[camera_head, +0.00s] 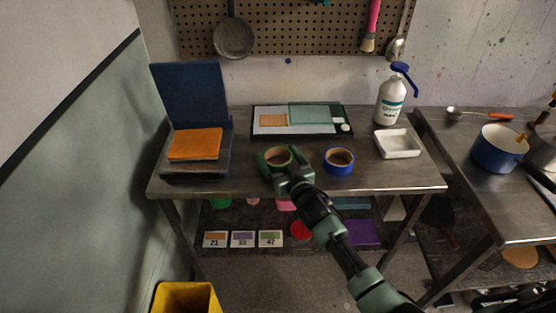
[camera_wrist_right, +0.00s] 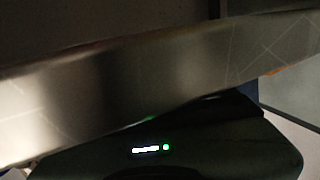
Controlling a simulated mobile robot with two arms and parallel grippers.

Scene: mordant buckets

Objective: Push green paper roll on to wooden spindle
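A green paper roll (camera_head: 266,161) with a tan core lies near the front edge of the metal table, left of a blue roll (camera_head: 339,168). My right gripper (camera_head: 287,174) is at the front side of the green roll, touching or very close to it. The gripper is also dark green, so its fingers blend with the roll and I cannot tell whether they grip it. The right wrist view shows mostly the metal table edge (camera_wrist_right: 150,75) and my dark gripper body, with no fingertips visible. I cannot pick out a wooden spindle. My left gripper is out of view.
A dark open case with an orange block (camera_head: 194,144) stands at the left. A framed panel (camera_head: 262,134), a white bottle (camera_head: 389,103) and a white tray (camera_head: 397,155) stand behind and to the right. A blue pot (camera_head: 497,152) is on the right-hand table.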

